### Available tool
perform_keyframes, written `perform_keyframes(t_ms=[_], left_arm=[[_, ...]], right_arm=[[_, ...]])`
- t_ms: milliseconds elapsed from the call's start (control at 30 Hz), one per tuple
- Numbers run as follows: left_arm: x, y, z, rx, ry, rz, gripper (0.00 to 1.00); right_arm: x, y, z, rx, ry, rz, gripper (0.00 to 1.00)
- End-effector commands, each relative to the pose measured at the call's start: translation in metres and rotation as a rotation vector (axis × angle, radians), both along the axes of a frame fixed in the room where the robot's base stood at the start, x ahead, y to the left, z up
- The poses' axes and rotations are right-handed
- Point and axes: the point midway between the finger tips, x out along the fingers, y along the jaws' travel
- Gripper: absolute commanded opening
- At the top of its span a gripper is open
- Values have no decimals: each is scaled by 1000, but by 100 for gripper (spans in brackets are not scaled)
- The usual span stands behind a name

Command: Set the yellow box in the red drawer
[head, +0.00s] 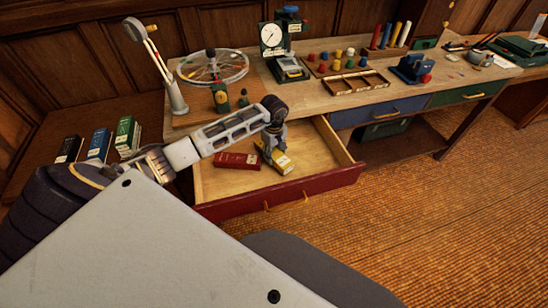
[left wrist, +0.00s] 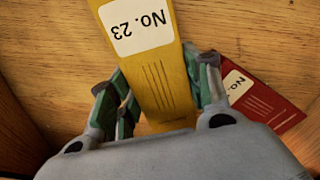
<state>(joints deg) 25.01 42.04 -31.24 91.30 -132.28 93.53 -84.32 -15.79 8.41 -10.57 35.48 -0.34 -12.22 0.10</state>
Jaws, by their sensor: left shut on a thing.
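The yellow box (head: 284,165) is inside the open red drawer (head: 290,193), near its middle. My left gripper (head: 271,148) is shut on it from above. In the left wrist view the yellow box (left wrist: 158,70) stands between the green-padded fingers of my left gripper (left wrist: 165,90), with its "No. 23" label facing up. I cannot tell whether the box touches the drawer floor. A red box (head: 237,161) lies in the drawer to the left of the yellow one; it also shows in the left wrist view (left wrist: 262,103). My right gripper is not in view.
The workbench (head: 330,100) above the drawer holds a dial gauge (head: 272,37), a spoked wheel (head: 212,67) and a tray (head: 358,82). Blue (head: 380,110) and green (head: 467,93) drawers are shut. Black, blue and green boxes (head: 98,145) stand at the left.

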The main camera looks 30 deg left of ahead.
Motion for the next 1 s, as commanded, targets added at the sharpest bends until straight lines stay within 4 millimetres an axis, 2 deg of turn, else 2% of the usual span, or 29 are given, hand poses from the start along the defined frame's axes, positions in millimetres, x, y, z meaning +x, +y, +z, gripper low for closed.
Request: perform_keyframes(t_ms=[200,733,767,800,1000], left_arm=[[0,0,-21,0,-1,1,13],[0,0,-27,1,-1,-1,13],[0,0,-27,0,0,-1,53],[0,0,-26,0,0,-1,58],[0,0,-26,1,0,-1,58]], right_arm=[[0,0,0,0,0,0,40],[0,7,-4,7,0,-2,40],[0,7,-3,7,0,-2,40],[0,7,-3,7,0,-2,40],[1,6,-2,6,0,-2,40]])
